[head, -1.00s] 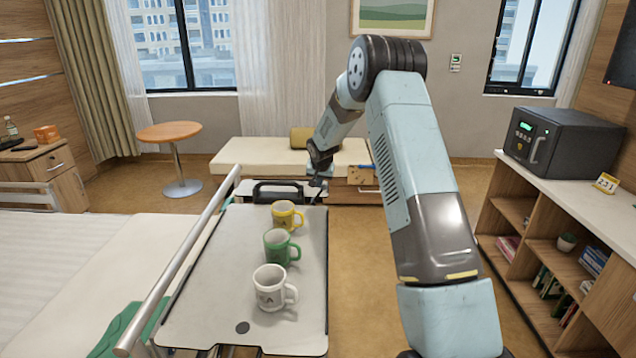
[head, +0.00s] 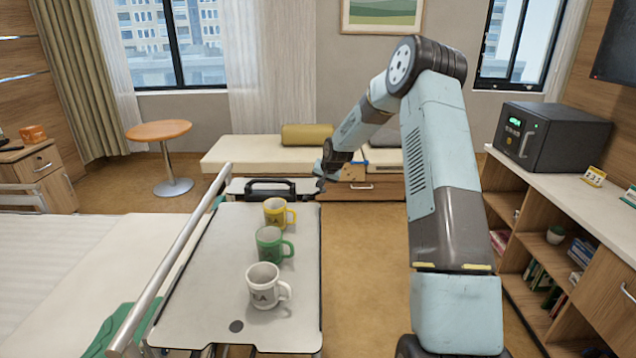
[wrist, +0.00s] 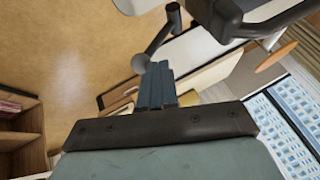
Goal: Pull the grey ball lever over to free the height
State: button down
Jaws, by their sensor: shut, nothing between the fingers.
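The grey ball lever shows in the wrist view as a dark rod with a grey ball (wrist: 140,63) at its end. The rod slants down and left from the top. My gripper (wrist: 158,68) is shut and empty, its fingertips close beside the ball; I cannot tell whether they touch. In the head view my gripper (head: 321,182) is at the far right corner of the overbed table (head: 205,275), by its black handle (head: 270,184). The lever cannot be made out in that view.
A yellow mug (head: 276,212), a green mug (head: 270,246) and a white mug (head: 264,287) stand on the table. A bed (head: 60,262) with a rail lies left. A daybed (head: 250,152) stands beyond, shelves with a safe (head: 548,138) at right. Floor right of the table is clear.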

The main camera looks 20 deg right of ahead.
jog(key=shift+s+d+f, duration=0.1)
jog(key=shift+d+f, duration=0.25)
jog(key=shift+d, duration=0.1)
jog(key=shift+d, duration=0.1)
dwell(0.4)
jog(key=d+v, duration=0.1)
jog(key=v, duration=0.8)
jog(key=shift+s+d+f, duration=0.15)
jog(key=shift+s+d, duration=0.3)
jog(key=shift+s, duration=0.05)
